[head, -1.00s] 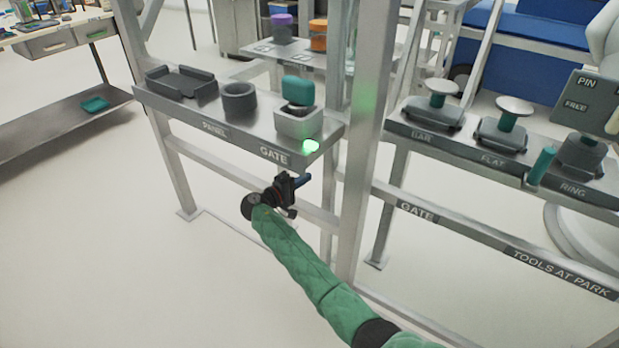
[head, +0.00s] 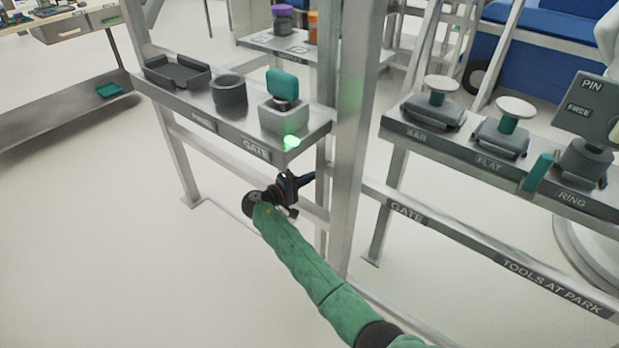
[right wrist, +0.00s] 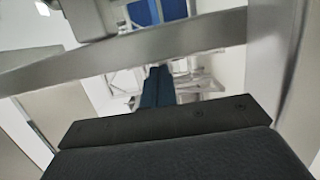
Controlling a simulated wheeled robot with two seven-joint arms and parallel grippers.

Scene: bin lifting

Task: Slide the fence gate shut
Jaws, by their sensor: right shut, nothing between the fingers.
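A grey metal fence frame stands in front of me, with a thick upright post (head: 358,130) and a lower rail (head: 455,232). The rail has a "GATE" label (head: 407,211) right of the post. I cannot tell which part of the frame slides. My right gripper (head: 308,178) is shut and empty, below the left shelf and left of the post. In the right wrist view its dark blue fingers (right wrist: 158,88) are together, and a grey bar (right wrist: 130,48) crosses beyond them. I cannot tell whether they touch any metal. My left gripper is not in view.
The left shelf (head: 200,118) holds a tray, a ring and a teal-topped block (head: 285,110), with a lit green lamp (head: 291,142) at its edge. The right shelf (head: 450,147) holds several tools and a "PIN FREE" sign (head: 590,105). The floor at left is clear.

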